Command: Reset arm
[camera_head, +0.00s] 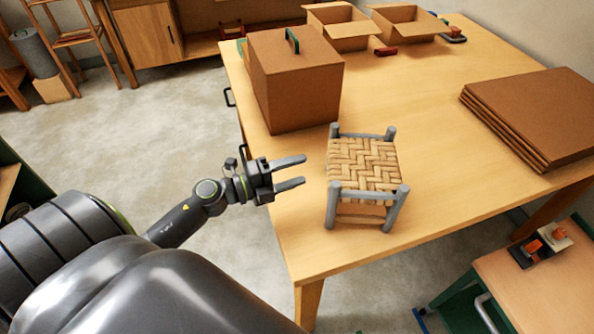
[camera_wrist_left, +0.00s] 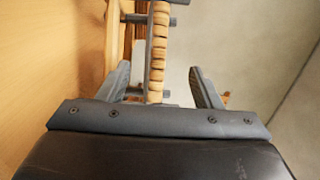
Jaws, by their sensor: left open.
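My left gripper (camera_head: 291,174) comes in from the left in the head view, at the left edge of the table. Its two fingers are apart and nothing is between them. They point right, toward a small stool (camera_head: 362,168) with a woven bark seat and grey posts, standing upright on the table a short gap away. In the left wrist view the open fingers (camera_wrist_left: 163,88) show with the stool's woven seat edge (camera_wrist_left: 158,50) ahead of them. My right gripper is not in view.
The wooden table (camera_head: 440,200) holds a closed cardboard box (camera_head: 295,85) behind the stool. Two open boxes (camera_head: 342,28) (camera_head: 408,22) stand at the back. Flat cardboard sheets (camera_head: 535,115) are stacked at the right. A smaller bench (camera_head: 530,290) stands at lower right.

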